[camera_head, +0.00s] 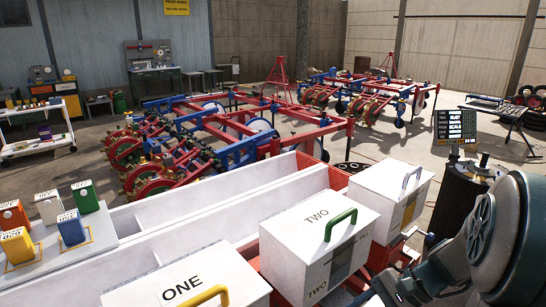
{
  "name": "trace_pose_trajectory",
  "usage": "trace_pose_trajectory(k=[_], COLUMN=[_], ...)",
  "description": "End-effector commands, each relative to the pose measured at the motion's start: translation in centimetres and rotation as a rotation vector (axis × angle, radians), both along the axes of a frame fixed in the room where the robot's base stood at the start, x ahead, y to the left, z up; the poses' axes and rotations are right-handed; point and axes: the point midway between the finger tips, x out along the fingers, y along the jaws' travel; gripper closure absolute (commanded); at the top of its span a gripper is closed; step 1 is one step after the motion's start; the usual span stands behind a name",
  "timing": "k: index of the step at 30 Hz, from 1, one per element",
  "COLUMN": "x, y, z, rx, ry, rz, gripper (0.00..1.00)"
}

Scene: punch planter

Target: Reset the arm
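Part of my arm (505,235) shows at the lower right, with a large rounded grey-teal joint and darker links running down and left to the bottom edge. The arm is close to the camera, in front of the right end of the planter. No gripper fingertips can be made out, and the frame's lower edge cuts the arm off. I see nothing held.
White boxes marked ONE (190,272) and TWO (318,240), plus a third white box (402,198), stand in front of a long white trough (215,205). Several coloured canisters (72,228) stand at left. A dark cylinder (455,205) is near my arm. Red-blue planters (235,130) stand behind.

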Motion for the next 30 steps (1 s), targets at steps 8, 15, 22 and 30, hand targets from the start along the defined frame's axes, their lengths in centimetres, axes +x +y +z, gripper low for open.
trace_pose_trajectory(k=[8,15,22,30], x=[-4.0,-5.9,-6.3,-6.3], y=[3.4,4.3,4.5,4.5], z=[6.6,11.5,13.7,13.8], rx=[-0.392,-0.676,-0.804,-0.818], ry=[-0.195,-0.429,-0.562,-0.576], rz=[0.403,0.683,0.806,0.819], gripper=[0.48,0.48,0.48,0.48])
